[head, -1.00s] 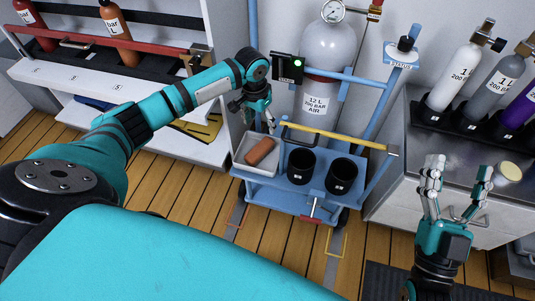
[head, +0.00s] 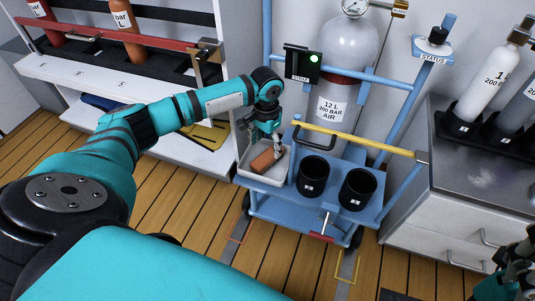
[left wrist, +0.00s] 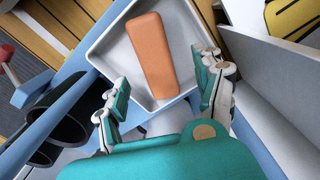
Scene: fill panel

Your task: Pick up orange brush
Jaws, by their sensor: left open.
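The orange brush (head: 263,161) looks like a plain block with rounded edges. It lies in a white tray (head: 262,181) at the left of the blue cart. My left gripper (head: 275,145) is over the tray, pointing down at the brush. In the left wrist view the brush (left wrist: 153,55) lies lengthwise ahead of my open left gripper (left wrist: 162,82). Its two fingers are spread to either side of the brush's near end, with nothing between them held. My right gripper (head: 517,268) is partly cut off at the lower right corner; its fingers are unclear.
Two black cups (head: 313,176) stand right of the tray on the cart. A yellow bar (head: 350,138) crosses above them, and a grey air cylinder (head: 339,60) stands behind. A white shelf (head: 215,150) is close on the left. Wooden floor lies in front.

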